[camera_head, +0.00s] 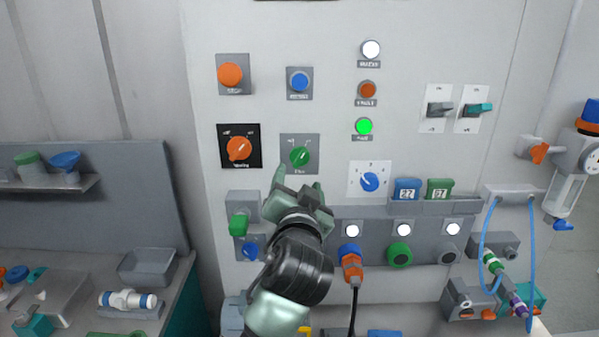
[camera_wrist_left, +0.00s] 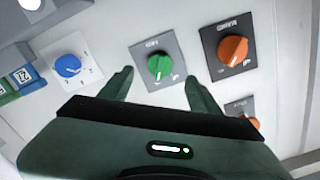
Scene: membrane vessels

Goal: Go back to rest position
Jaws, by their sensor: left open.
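My left gripper (camera_head: 298,182) is raised in front of the white control panel (camera_head: 330,60), just below the green rotary knob (camera_head: 299,156). Its two fingers are spread apart with nothing between them. In the left wrist view the open fingers (camera_wrist_left: 158,88) point toward the panel, with the green knob (camera_wrist_left: 159,66) showing between and beyond the tips. I cannot tell the exact gap between the fingertips and the panel, but the knob looks free of them. My right gripper is not in view.
An orange knob (camera_head: 238,148) and a blue knob (camera_head: 370,181) flank the green one. A row of sockets with an orange plug and black cable (camera_head: 351,265) lies below right. A bench with a grey tray (camera_head: 147,266) stands left; blue tubing (camera_head: 532,250) hangs right.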

